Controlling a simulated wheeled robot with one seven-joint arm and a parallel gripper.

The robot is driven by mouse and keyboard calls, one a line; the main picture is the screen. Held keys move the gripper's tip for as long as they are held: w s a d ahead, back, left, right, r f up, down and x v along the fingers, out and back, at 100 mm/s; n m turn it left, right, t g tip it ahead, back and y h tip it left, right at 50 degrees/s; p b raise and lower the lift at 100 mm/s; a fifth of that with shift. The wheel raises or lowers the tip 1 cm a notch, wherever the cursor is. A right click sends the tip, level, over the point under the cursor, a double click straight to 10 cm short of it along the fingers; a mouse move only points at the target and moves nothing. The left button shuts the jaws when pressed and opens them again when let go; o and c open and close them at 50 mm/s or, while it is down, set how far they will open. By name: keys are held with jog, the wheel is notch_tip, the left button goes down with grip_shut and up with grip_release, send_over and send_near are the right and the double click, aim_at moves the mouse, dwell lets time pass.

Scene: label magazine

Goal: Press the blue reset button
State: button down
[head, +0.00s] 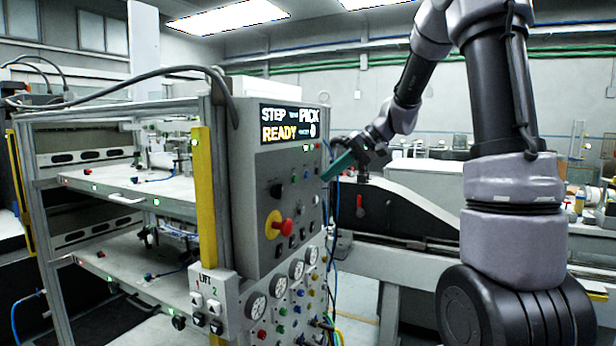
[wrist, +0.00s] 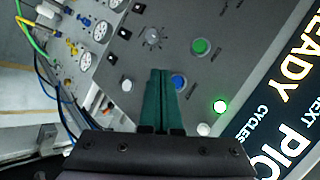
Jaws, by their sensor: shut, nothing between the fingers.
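The blue button (wrist: 179,82) is a round button on the grey control panel in the wrist view. My gripper (wrist: 161,72) has two dark green fingers, shut together with nothing between them. In the wrist view the fingertips appear just left of the blue button, and the right finger overlaps its edge; I cannot tell whether they touch the panel. In the head view my gripper (head: 325,177) is at the right edge of the control panel (head: 258,178).
Near the blue button are a green button (wrist: 200,46), a lit green lamp (wrist: 220,106) and a white button (wrist: 204,129). A red emergency stop (head: 287,226) on yellow sits lower on the panel. A lit display (head: 290,124) reads STEP, PICK, READY. Blue cables hang beside the panel.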

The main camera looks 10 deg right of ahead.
jog(key=shift+s+d, duration=0.85)
jog(key=shift+d, duration=0.3)
jog(key=s+d+r+m+t+h, duration=0.2)
jog(key=s+h, duration=0.1)
jog(key=s, duration=0.8)
jog(key=s+d+r+m+t+h, duration=0.1)
jog(key=s+r+m+t+h, duration=0.1)
jog(key=s, duration=0.8)
jog(key=r+t+h, duration=0.1)
jog(key=h, duration=0.1)
jog(key=shift+s+d+h, duration=0.3)
jog(key=shift+s+d, duration=0.05)
